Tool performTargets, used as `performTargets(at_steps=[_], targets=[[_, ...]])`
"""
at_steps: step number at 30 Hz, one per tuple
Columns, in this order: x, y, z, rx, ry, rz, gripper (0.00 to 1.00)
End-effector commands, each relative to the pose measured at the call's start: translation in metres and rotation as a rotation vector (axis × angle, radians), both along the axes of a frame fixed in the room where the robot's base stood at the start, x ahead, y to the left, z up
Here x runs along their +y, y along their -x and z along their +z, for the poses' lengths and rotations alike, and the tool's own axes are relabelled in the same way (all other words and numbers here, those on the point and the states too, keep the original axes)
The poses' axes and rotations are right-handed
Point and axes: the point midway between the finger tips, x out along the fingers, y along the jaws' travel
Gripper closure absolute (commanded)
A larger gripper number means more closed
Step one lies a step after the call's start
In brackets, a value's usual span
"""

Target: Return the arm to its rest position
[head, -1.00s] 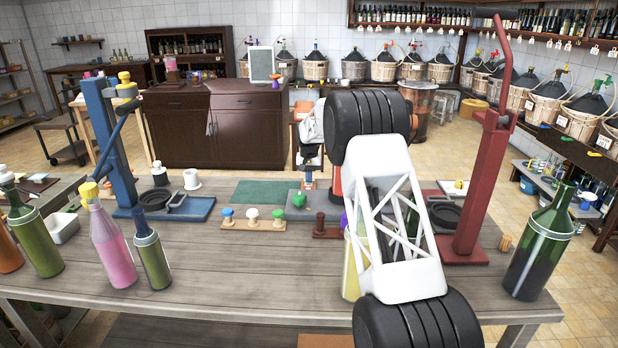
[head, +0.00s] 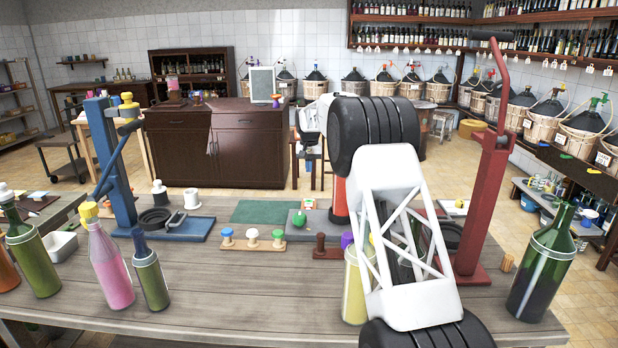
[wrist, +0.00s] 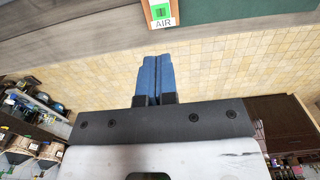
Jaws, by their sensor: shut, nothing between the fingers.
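My gripper (wrist: 153,80) shows in the wrist view. Its two blue fingers are pressed together with nothing between them, over the tiled floor beyond the table edge. In the head view my white and black arm rises over the right half of the workbench (head: 240,290). The fingers cannot be made out there; the far part of the arm is partly hidden behind the nearer links. The arm covers part of a yellow-green bottle (head: 354,290).
A blue capping stand (head: 112,170) is at left and a red one (head: 482,200) at right. Pink (head: 110,270), green (head: 150,280) and dark green (head: 540,265) bottles stand on the bench. A row of coloured stoppers (head: 252,240) sits mid-bench. An AIR sign (wrist: 163,14) shows in the wrist view.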

Motion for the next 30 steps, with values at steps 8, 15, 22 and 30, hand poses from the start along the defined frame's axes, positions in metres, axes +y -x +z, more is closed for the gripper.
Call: performTargets(at_steps=[8,15,22,30], targets=[[0.000,0.000,0.012,-0.002,0.000,0.000,1.00],[0.000,0.000,0.012,-0.002,0.000,0.000,1.00],[-0.002,0.003,0.018,-0.006,-0.003,-0.002,1.00],[-0.013,0.025,0.052,-0.029,-0.020,-0.014,1.00]])
